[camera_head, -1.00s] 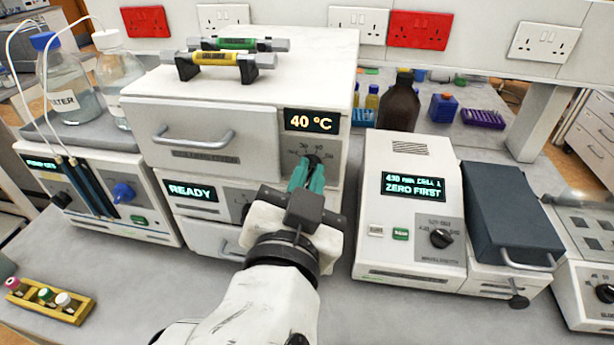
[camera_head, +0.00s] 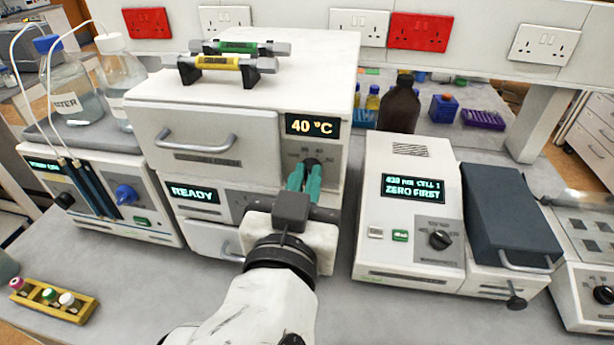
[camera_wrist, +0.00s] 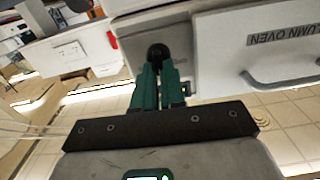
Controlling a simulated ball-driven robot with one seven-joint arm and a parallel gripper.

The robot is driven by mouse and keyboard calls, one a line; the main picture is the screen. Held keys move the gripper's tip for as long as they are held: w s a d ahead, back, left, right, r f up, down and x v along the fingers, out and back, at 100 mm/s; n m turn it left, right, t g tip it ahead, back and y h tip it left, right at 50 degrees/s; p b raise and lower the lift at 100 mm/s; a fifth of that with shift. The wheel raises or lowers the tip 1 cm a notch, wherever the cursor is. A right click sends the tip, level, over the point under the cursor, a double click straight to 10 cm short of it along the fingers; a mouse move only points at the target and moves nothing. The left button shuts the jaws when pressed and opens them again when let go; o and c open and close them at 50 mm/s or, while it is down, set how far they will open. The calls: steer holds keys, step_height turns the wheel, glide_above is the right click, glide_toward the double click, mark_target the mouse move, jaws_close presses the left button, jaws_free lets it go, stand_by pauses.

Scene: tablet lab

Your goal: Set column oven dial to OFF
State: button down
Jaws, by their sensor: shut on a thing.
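The column oven (camera_head: 221,140) is the white unit at the top of the stack, with a drawer handle and a lit display (camera_head: 312,125) reading 40 °C. Its black dial (camera_head: 312,163) sits below the display, partly hidden by my fingers. My gripper (camera_head: 305,177) has teal fingers pointing at the dial. In the wrist view the fingers (camera_wrist: 156,75) are close together and their tips close on the black dial (camera_wrist: 157,54). The dial's pointer direction is hidden.
A READY unit (camera_head: 194,193) is below the oven. A photometer-like box (camera_head: 410,205) with its own dial stands to the right. Two columns (camera_head: 225,63) lie on top of the oven. Bottles (camera_head: 66,90) stand at left, and a yellow vial rack (camera_head: 55,300) is at front left.

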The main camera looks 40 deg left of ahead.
steer(key=shift+s+a+f+n+p, duration=0.1)
steer(key=shift+n+p, duration=0.8)
steer(key=shift+n, duration=1.15)
steer(key=shift+s+a+f+n+p, duration=0.15)
steer(key=shift+n+p, duration=0.75)
steer(key=shift+n, duration=1.2)
steer(key=shift+a+n+p, duration=0.1)
steer(key=shift+n+p, duration=0.8)
steer(key=shift+n, duration=1.15)
steer(key=c, duration=1.2)
jaws_free()
steer(key=b+v, duration=0.2)
steer(key=v, duration=0.8)
steer(key=shift+s+d, duration=0.2)
steer(key=shift+s, duration=0.15)
